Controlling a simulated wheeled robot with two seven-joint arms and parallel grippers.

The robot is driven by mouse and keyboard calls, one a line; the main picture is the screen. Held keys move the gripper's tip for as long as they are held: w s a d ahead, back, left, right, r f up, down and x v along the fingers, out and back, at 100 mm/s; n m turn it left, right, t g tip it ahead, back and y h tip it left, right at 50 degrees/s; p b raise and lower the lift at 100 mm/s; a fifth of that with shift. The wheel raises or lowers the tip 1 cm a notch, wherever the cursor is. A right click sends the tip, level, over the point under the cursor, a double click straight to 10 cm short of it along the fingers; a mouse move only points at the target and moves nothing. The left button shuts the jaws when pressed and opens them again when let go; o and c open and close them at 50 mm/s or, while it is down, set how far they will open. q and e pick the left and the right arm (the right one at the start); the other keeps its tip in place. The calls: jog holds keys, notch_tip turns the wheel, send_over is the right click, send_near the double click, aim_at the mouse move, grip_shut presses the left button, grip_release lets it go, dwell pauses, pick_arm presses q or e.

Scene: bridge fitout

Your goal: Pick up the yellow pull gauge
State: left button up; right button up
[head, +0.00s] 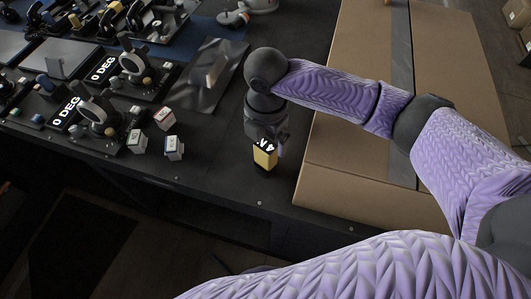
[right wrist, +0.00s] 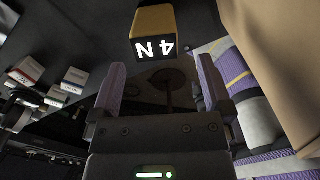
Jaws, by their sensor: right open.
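The yellow pull gauge (head: 265,160) stands on the dark console top near its front edge, left of the cardboard box. Its dark face is marked "4 N". My right gripper (head: 268,138) is just behind and above it in the head view, with its fingers mostly hidden. In the right wrist view, my right gripper (right wrist: 160,75) has its two purple-padded fingers spread apart with nothing between them. The gauge (right wrist: 156,24) shows beyond the fingertips, near the top edge, about in line with the gap. My left gripper is not in view.
A large cardboard box (head: 345,200) stands close on the right. Several small white blocks (head: 164,118) sit to the left, beside levers and a "0 DEG" panel (head: 64,113). A glossy dark plate (head: 205,72) lies farther back. The console's front edge is close to the gauge.

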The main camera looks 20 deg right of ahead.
aim_at(266, 145)
jog(key=f, duration=0.1)
jog(key=f+b, duration=0.1)
jog(key=f, duration=0.2)
jog(key=shift+w+f, duration=0.35)
jog(key=shift+r, duration=0.1)
grip_shut()
